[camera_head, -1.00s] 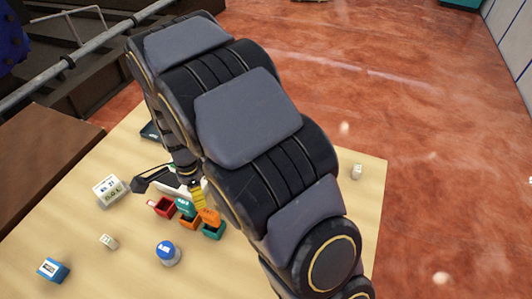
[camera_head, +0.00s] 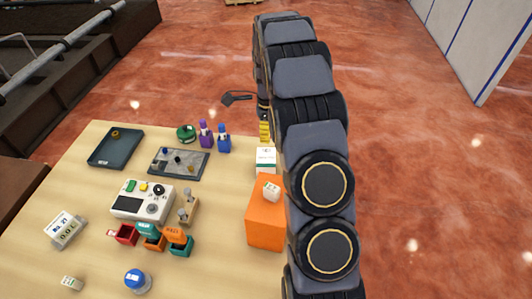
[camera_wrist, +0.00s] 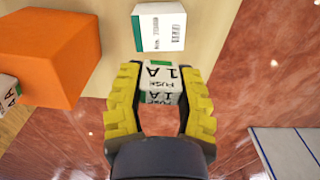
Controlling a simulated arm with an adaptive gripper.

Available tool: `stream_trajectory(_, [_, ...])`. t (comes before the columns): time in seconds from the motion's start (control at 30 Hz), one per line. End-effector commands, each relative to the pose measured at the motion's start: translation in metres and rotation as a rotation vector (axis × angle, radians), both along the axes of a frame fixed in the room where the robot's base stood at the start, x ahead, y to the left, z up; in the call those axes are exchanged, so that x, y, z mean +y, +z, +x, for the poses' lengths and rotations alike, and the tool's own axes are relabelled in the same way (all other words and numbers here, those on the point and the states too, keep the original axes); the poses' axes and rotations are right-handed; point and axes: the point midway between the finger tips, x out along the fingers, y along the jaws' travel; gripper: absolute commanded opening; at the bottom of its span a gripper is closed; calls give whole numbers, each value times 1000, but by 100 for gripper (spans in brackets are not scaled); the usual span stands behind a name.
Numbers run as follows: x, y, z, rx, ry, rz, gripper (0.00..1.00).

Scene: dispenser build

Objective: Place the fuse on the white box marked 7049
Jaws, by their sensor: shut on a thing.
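My gripper (camera_wrist: 160,100) has yellow fingers and is shut on a small white fuse (camera_wrist: 160,75) printed "FUSE 1 A". The fuse hangs between the fingers, clear of the table. The white box (camera_wrist: 158,27) stands just ahead of the fingertips in the wrist view, with a barcode and small print that I cannot read surely. In the head view the white box (camera_head: 265,160) stands at the table's far right edge, just below the yellow fingers (camera_head: 265,130). The held fuse does not show clearly there.
An orange box (camera_head: 266,222) stands close to the white box, with a small white cube (camera_head: 271,190) on top. A dark tray (camera_head: 116,148), a grey board (camera_head: 178,163), bottles (camera_head: 206,134) and a white device (camera_head: 143,200) lie to the left. Beyond the table edge is floor.

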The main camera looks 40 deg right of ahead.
Motion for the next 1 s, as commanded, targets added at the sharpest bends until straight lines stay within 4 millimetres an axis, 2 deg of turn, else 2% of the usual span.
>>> stream_trajectory(0.13, [2, -30, -1, 6, 2, 3, 9])
stream_trajectory(0.5, [2, -75, -1, 4, 4, 2, 9])
stream_trajectory(0.9, [2, -83, 0, 2, 4, 2, 9])
stream_trajectory(0.93, [1, -83, 0, 1, 4, 1, 43])
stream_trajectory(0.97, [2, -82, 0, 1, 4, 1, 56])
stream_trajectory(1.0, [1, -82, 0, 1, 4, 1, 58])
